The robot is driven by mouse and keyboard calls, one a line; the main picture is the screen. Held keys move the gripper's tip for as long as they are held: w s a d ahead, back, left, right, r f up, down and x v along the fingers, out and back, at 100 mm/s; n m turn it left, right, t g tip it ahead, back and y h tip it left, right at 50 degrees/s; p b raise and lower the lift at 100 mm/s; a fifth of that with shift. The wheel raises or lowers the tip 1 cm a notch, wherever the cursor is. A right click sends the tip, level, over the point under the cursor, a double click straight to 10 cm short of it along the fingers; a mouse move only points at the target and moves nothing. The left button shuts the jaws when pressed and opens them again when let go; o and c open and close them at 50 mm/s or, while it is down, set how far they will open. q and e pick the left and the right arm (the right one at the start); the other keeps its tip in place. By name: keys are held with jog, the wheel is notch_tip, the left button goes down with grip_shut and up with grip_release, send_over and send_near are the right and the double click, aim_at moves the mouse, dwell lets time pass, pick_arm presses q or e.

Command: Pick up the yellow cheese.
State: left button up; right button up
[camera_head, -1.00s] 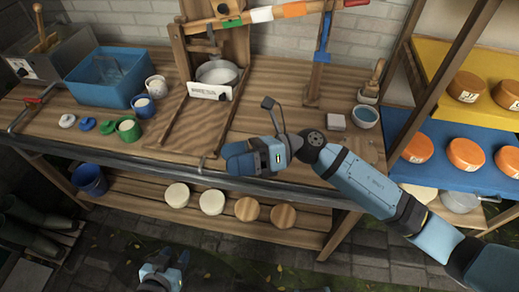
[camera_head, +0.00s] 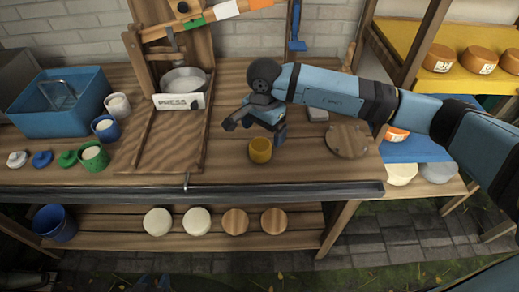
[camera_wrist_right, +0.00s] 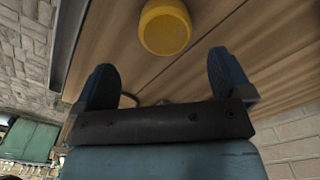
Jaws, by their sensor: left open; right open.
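The yellow cheese (camera_head: 260,150) is a small yellow cylinder standing on the wooden bench top in the head view. My right gripper (camera_head: 257,128) is open and empty beside it, on its far side. In the right wrist view the yellow cheese (camera_wrist_right: 165,27) lies ahead of the open fingers of my right gripper (camera_wrist_right: 164,80), apart from them and roughly centred on the gap. Only the tips of my left gripper (camera_head: 155,282) show faintly at the bottom edge of the head view, far from the cheese.
A wooden press with a metal pot (camera_head: 184,80) stands left of the cheese. A round wooden board (camera_head: 347,139) lies to its right. Blue tub (camera_head: 60,101) and several cups stand far left. Cheese wheels sit on the lower shelf (camera_head: 185,244) and right-hand rack.

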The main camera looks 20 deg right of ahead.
aim_at(260, 144)
jog(key=f, duration=0.8)
jog(key=shift+w+a+f+p, duration=0.2)
jog(key=shift+a+f+p, duration=0.1)
jog(key=shift+a, duration=0.05)
jog(key=c, duration=1.2)
jog(key=shift+o, duration=0.2)
jog(key=shift+r, duration=0.1)
